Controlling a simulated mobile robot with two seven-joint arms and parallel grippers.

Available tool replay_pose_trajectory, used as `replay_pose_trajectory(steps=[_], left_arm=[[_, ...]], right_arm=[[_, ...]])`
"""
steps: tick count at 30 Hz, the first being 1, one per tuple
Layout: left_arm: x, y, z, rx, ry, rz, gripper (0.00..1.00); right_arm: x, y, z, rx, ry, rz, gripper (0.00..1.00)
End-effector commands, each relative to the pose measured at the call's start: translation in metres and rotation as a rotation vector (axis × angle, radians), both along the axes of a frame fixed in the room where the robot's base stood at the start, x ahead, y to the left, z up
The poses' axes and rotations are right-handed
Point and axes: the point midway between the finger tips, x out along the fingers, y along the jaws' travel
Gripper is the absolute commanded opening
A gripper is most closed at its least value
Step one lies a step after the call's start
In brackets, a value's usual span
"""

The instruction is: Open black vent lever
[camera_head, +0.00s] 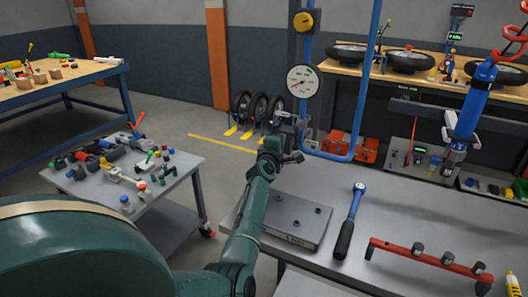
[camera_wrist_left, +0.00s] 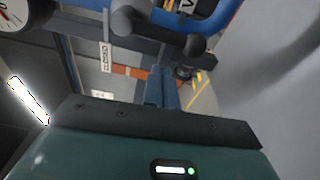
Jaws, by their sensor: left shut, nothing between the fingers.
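My left arm reaches from the lower left of the head view to the blue pipe stand, and its gripper (camera_head: 287,128) is up against the lower part of the stand, below the gauge. In the left wrist view the gripper's fingers (camera_wrist_left: 160,80) are shut with nothing between them. A black lever with rounded ends (camera_wrist_left: 155,27) lies across the top of that view, just beyond the fingertips and in front of a blue pipe. I cannot tell whether the fingers touch it. In the head view the lever cannot be told apart from the gripper. My right gripper is not in view.
A round white gauge (camera_head: 303,82) hangs on the blue pipe (camera_head: 357,110) above my gripper. A white label (camera_wrist_left: 105,57) hangs left of the lever. A blue-and-black wrench (camera_head: 350,220) and a red bar (camera_head: 425,258) lie on the grey bench (camera_head: 395,205).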

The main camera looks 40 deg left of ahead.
Motion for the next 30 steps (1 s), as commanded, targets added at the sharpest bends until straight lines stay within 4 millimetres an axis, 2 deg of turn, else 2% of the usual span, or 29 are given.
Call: replay_pose_trajectory(steps=[2, 7, 12, 18, 24, 30], left_arm=[[0.001, 0.001, 0.0, 0.0, 0.0, -0.001, 0.0], [-0.028, -0.011, 0.0, -0.003, 0.001, -0.001, 0.0], [-0.057, -0.023, -0.001, -0.001, 0.001, -0.001, 0.0], [-0.083, -0.032, -0.001, -0.001, 0.001, -0.001, 0.0], [-0.092, -0.035, -0.001, -0.001, 0.001, 0.0, 0.0], [-0.093, -0.036, -0.001, -0.001, 0.001, -0.001, 0.0]], right_arm=[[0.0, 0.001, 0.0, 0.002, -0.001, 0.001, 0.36], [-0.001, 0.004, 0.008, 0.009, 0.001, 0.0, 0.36], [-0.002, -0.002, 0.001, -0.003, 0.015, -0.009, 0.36], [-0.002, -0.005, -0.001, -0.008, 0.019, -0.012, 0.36], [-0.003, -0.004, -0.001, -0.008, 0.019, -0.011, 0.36], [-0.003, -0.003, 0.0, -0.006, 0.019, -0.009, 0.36]])
